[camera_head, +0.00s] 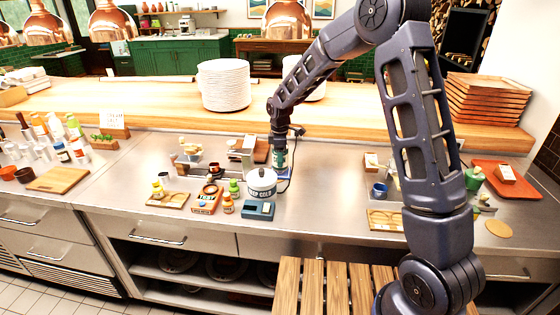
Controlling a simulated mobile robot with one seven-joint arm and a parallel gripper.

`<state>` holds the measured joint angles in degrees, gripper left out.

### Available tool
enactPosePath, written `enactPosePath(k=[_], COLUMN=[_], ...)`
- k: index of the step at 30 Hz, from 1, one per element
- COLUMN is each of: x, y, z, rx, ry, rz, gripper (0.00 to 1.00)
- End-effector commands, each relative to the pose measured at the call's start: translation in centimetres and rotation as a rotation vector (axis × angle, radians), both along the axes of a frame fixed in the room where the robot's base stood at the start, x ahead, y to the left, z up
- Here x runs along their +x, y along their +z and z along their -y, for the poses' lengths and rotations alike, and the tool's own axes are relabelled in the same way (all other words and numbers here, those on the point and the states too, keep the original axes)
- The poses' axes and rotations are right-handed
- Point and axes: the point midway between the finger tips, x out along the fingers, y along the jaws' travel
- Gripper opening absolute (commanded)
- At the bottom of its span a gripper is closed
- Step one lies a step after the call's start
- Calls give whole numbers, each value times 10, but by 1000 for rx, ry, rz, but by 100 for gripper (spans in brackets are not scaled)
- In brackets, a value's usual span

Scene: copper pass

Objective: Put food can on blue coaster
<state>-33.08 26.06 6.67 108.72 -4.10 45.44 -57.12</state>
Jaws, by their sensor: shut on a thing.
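My gripper (278,149) points down over the steel counter, behind the white pot. It is shut on a small green can (281,159), the food can as far as I can tell. A blue flat piece (287,171), which looks like the blue coaster, shows just below the can. Its near side is partly hidden by the pot. I cannot tell whether the can touches the coaster or hangs just above it.
A white "KEEP COLD" pot (261,183) stands close in front, with a blue scale (259,210) before it. A metal box (242,150) is just left of my gripper. Plates (224,85) stand on the wooden ledge behind. Counter to the right (330,175) is clear.

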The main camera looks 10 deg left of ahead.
Motion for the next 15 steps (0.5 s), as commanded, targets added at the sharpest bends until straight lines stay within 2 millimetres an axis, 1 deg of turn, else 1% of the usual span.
enactPosePath(k=[1, 4, 15], x=[0, 0, 0], y=[-8, -18, -21], z=[0, 1, 0], rx=[-1, -1, 0], ry=[0, -1, -1], rz=[-1, -1, 1], gripper=[20, 20, 20])
